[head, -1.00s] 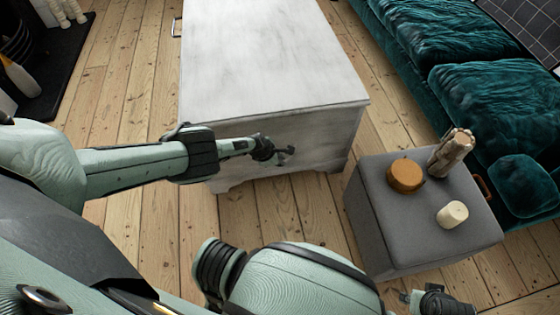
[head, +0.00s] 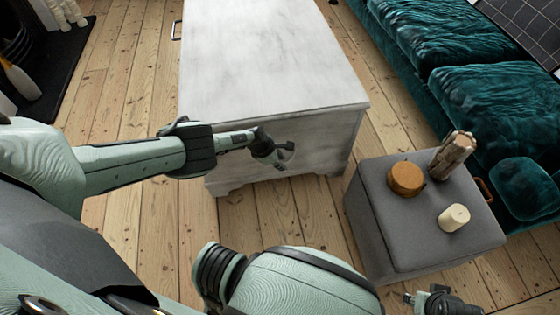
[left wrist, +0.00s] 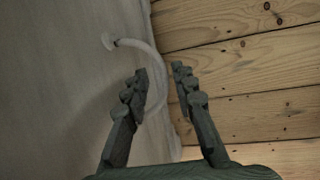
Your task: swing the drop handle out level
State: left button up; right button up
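A whitewashed wooden chest (head: 265,60) stands on the floorboards. Its drop handle is a pale curved bar (left wrist: 157,62) in the left wrist view, coming from a round mount on the chest's face and bending down. My left gripper (head: 285,152) is at the chest's near face in the head view and hides the handle there. In the left wrist view the left gripper's fingers (left wrist: 160,75) are apart, with the curved bar showing between them. Whether they touch it, I cannot tell. My right gripper (head: 425,299) is at the bottom right, away from the chest, its fingers too small to judge.
A grey ottoman (head: 440,245) stands right of the chest, bearing a round brown box (head: 405,179), a wood-like cylinder (head: 455,155) and a cream candle (head: 453,218). A teal sofa (head: 460,90) is behind it. Bare floorboards (head: 125,80) lie left of the chest.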

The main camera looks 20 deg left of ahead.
pick_arm(q)
jog(key=shift+w+a+r, duration=0.3)
jog(key=shift+a+r, duration=0.05)
jog(key=shift+r, duration=0.25)
jog(key=shift+s, duration=0.3)
jog(key=s+a+r, duration=0.1)
jog(key=s+a, duration=0.5)
jog(key=s, duration=0.5)
jog(key=shift+s+r, duration=0.25)
